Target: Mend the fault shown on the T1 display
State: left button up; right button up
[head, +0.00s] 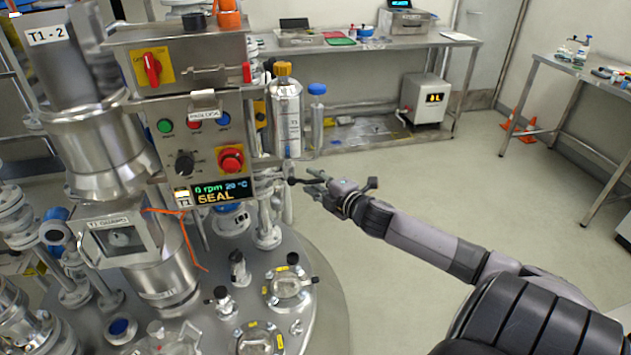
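The T1 display (222,191) hangs under the grey control box and reads "0 rpm 20 °C" and "SEAL". Above it are a red emergency knob (231,159), a black dial (184,163), and green, red and blue buttons. A red rotary switch (152,68) is on the upper box. A clear vessel with an orange-yellow cap (287,118) stands right of the box. My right gripper (304,181) is below that vessel, beside small pipe fittings; whether its fingers hold anything is unclear. My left gripper is out of view.
The round steel vessel top (325,290) carries several ports and clamps. A slim blue-capped cylinder (317,118) stands by the clear vessel. A steel bench (350,48) is behind, another table (590,75) at right.

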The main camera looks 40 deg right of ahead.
grip_shut()
dwell(0.4)
dwell(0.5)
